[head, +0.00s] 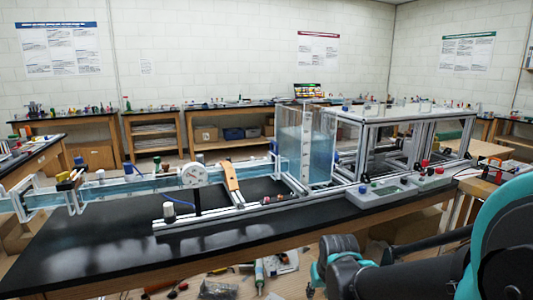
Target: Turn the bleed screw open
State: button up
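I cannot pick out the bleed screw for certain at this size. An aluminium extrusion frame (240,213) lies on the black-topped bench (110,250). It carries a round white dial (193,175) on a dark post and a clear tank of blue water (308,150). Small coloured knobs show along the rig, including a blue one (128,168) at the left and a red one (425,163) at the right. Teal and dark links of my arm fill the lower right, in front of the bench. I see no gripper fingers.
A tan wooden bracket (232,177) leans on the frame left of the tank. A grey control box (385,193) sits to the tank's right. A clear channel of water (100,188) extends left. The bench top at the front left is bare. Loose items (262,270) lie below its edge.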

aim_at(100, 174)
jog(key=u, duration=1.4)
